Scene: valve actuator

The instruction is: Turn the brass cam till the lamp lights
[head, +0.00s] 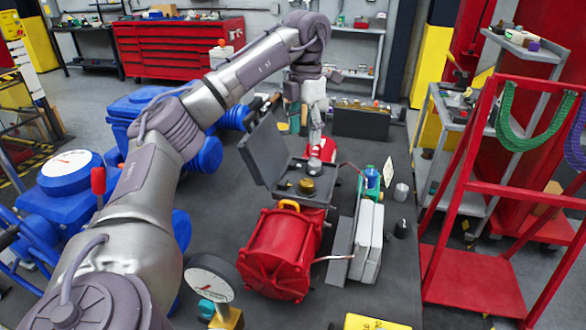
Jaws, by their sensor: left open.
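The brass cam (306,186) is a small gold-coloured piece in the open switch box on top of the red actuator (280,252). The box's grey lid (250,155) stands open to its left. A silvery dome (314,165) sits just behind the cam. My left gripper (311,130) points down from above, behind the cam and apart from it in the picture. It is open, with nothing visible held in it; its fingertips are small and hard to make out. I cannot pick out a lit lamp. My right gripper is not in view.
White modules (367,240) and a blue-green part (372,178) stand right of the actuator. A round gauge (212,278) is in front, and blue valve bodies (70,190) stand left. A red frame cart (480,270) is at right.

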